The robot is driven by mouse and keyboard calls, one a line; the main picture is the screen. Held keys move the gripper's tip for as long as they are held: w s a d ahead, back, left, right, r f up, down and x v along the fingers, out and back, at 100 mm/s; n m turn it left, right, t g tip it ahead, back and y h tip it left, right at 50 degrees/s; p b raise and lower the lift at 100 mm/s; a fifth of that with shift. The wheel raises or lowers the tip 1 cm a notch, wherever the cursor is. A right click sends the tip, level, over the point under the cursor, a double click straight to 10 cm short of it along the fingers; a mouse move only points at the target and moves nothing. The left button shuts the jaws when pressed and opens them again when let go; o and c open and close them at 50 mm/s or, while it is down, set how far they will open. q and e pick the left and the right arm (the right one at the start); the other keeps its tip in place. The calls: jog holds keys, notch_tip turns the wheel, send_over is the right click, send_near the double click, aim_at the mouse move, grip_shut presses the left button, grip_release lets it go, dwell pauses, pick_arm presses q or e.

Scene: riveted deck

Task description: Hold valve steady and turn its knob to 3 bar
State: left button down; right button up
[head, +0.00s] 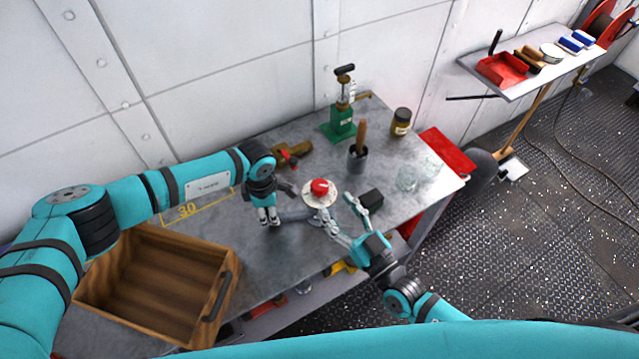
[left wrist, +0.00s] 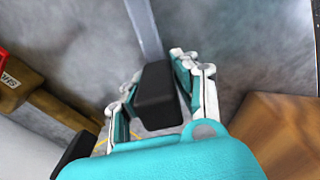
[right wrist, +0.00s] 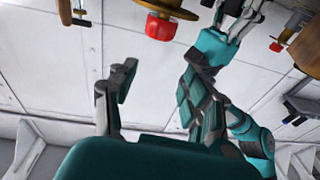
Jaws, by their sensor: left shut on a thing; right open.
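The valve has a red knob (head: 320,187) on a pale round dial and stands on the grey bench, with a grey pipe-like part (head: 297,214) reaching left. My left gripper (head: 271,218) is shut at the left end of that part. In the left wrist view a black block (left wrist: 156,95) sits between its fingers. My right gripper (head: 338,211) is open and empty, just in front and to the right of the knob, apart from it. The right wrist view shows the red knob (right wrist: 161,27) beyond the open fingers. The dial's marks are too small to read.
A wooden crate (head: 222,300) stands at the front left. A dark box (head: 370,199) lies right of the knob.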

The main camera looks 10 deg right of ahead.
aim_at(324, 192)
jog(key=shift+g+h, duration=0.4)
jog(key=shift+h, duration=0.3)
jog(key=w+a, duration=0.1)
jog(key=w, duration=0.1)
jog(key=w+a+f, duration=0.1)
jog(key=w, duration=0.2)
jog(key=w+a+f, duration=0.1)
jog(key=w, duration=0.2)
jog(key=shift+w+f, duration=0.1)
jog(key=shift+w, duration=0.05)
jog(key=c, duration=1)
jog(key=shift+o, duration=0.2)
jog(key=shift+a+n+g+y, duration=0.15)
jog(key=shift+n+g+y, duration=0.15)
jog(key=shift+y, duration=0.4)
